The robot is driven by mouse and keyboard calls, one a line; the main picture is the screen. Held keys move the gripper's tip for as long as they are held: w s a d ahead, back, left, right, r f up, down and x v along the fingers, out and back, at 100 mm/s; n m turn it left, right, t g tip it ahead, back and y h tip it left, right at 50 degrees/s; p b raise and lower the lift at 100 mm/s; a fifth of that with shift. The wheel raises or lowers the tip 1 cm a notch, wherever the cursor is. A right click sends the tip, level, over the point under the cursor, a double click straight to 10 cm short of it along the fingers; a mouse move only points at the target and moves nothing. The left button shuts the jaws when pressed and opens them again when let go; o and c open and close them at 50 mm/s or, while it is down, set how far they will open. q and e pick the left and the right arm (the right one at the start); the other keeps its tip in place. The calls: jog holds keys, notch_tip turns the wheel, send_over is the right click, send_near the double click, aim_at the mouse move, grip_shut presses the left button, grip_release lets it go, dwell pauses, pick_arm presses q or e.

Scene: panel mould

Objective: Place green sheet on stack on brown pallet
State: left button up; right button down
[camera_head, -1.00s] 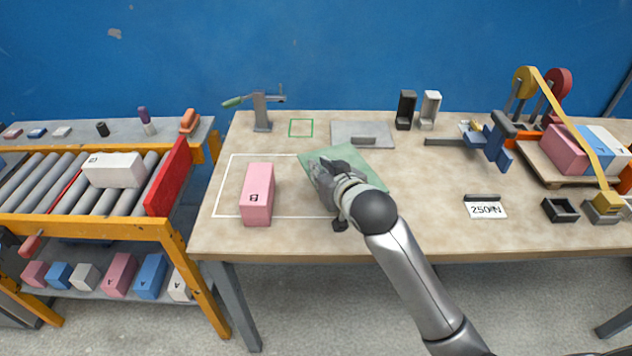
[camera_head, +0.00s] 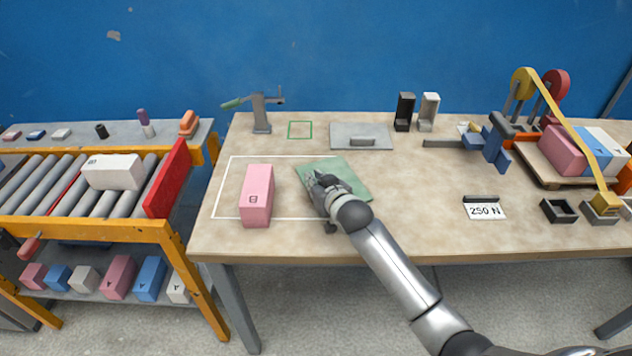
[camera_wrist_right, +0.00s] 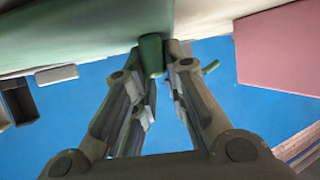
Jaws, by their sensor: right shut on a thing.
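The green sheet (camera_head: 345,176) is a thin, flat, pale green piece over the middle left of the table. My right gripper (camera_head: 318,186) is at its left front part. In the right wrist view, the gripper (camera_wrist_right: 158,58) is shut on a darker green piece (camera_wrist_right: 151,52) at the sheet (camera_wrist_right: 80,35). I cannot tell whether the sheet touches the table. The brown pallet (camera_head: 536,163) is at the far right of the table. On it stand pink (camera_head: 562,152), blue (camera_head: 590,150) and white (camera_head: 613,148) blocks, with a yellow strap across them. My left gripper is not in view.
A pink block (camera_head: 257,195) stands just left of the sheet, within a white outline. A grey plate with a handle (camera_head: 361,130) lies behind. A blue clamp tool (camera_head: 490,145) and a 250 N label (camera_head: 485,210) are toward the pallet. The table's middle right is largely clear.

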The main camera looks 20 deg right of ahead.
jog(key=c, duration=1.5)
grip_release()
jog(key=shift+f, duration=0.1)
jog(key=shift+o, duration=0.2)
